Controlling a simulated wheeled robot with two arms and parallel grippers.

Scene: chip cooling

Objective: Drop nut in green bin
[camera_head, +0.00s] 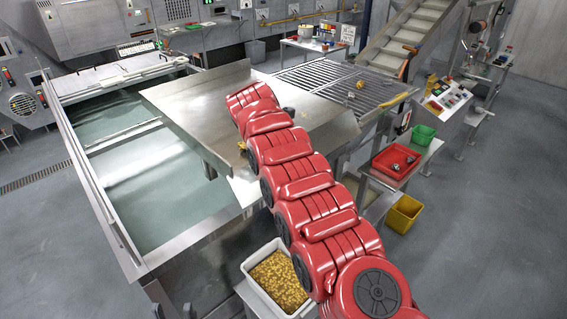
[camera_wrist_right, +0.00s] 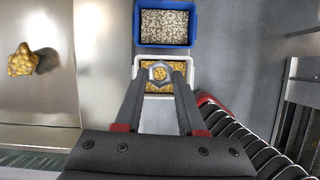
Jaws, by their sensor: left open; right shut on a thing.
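A grey hexagonal nut (camera_wrist_right: 158,73) sits between the fingertips of my right gripper (camera_wrist_right: 158,76) in the right wrist view. The gripper is shut on it. Behind the nut, lower down, is a white bin of yellow chips. The green bin (camera_head: 424,134) stands at the right in the head view, on a side table behind a red tray.
The red tray (camera_head: 395,162) holds small metal parts. A yellow bin (camera_head: 404,214) stands below it. The white bin (camera_head: 249,263) is at the bottom. A blue bin (camera_wrist_right: 164,44) holds pale chips. A yellow clump (camera_wrist_right: 20,62) lies on sheet metal.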

